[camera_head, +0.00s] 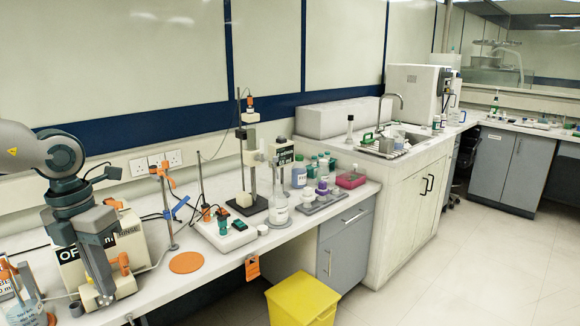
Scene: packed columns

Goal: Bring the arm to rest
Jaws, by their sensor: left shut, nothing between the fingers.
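My left arm comes in from the left edge over the near end of the bench (215,262). Its gripper (105,298) points down, shut and empty, in front of a beige instrument box (128,238) with black and grey labels. From this view I cannot tell whether the fingertips touch the bench or the box. My right gripper is not in view.
Further right stand clamp stands, a stirrer (224,234), a clear flask (279,210) and several bottles. A yellow bin (302,300) stands on the floor. Open floor lies at the right.

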